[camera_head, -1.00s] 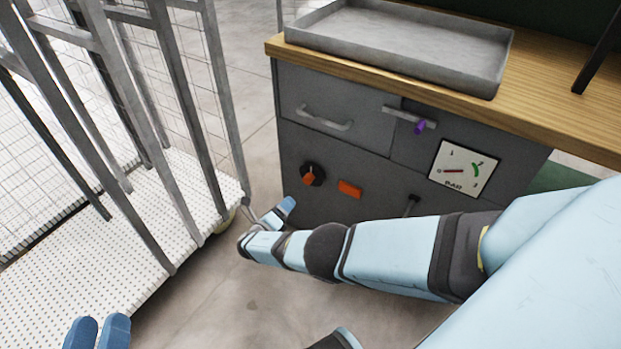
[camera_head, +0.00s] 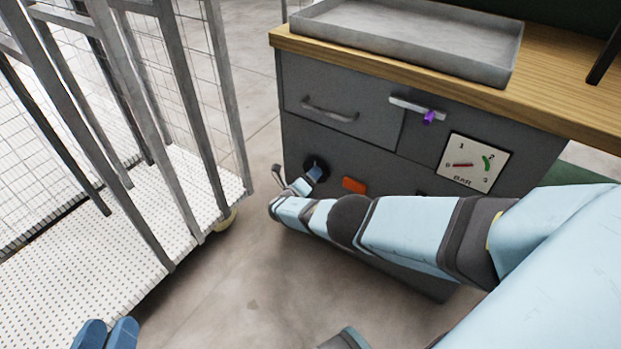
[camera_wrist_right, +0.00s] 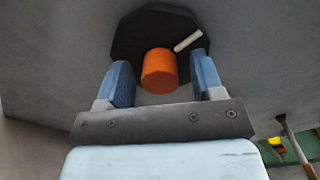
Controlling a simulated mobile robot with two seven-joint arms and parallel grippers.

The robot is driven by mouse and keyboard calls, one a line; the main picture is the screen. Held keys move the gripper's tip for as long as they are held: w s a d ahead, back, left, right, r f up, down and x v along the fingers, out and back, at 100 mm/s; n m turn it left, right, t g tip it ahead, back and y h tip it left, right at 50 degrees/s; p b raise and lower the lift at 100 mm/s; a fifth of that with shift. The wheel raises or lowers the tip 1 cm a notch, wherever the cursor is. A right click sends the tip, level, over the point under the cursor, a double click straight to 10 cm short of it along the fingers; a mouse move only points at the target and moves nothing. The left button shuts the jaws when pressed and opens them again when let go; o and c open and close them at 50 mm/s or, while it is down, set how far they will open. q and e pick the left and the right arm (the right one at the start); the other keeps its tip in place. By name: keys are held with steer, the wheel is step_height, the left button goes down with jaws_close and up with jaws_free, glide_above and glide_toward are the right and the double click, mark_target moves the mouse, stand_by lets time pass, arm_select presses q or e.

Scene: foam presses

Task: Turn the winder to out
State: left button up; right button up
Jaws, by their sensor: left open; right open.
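The winder appears to be the orange round knob (camera_wrist_right: 158,72) on a black many-sided plate (camera_wrist_right: 140,28), with a white bar mark at the knob's upper right. In the head view the plate (camera_head: 308,162) shows low on the grey cabinet's front, and the knob is hidden behind my finger. My right gripper (camera_head: 299,180) is open in front of it. In the right wrist view its two blue fingers (camera_wrist_right: 163,78) stand on either side of the knob, with gaps visible on both sides. My left gripper (camera_head: 105,334) is open and empty at the bottom left.
The grey cabinet (camera_head: 335,80) also carries an orange button (camera_head: 353,185), a pressure gauge (camera_head: 475,163), and a handle (camera_head: 415,106) with a purple piece (camera_head: 429,117). A metal tray (camera_head: 400,35) lies on the wooden top. A barred cage trolley (camera_head: 170,215) stands close at left.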

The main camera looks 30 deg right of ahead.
steer(key=c, duration=0.9)
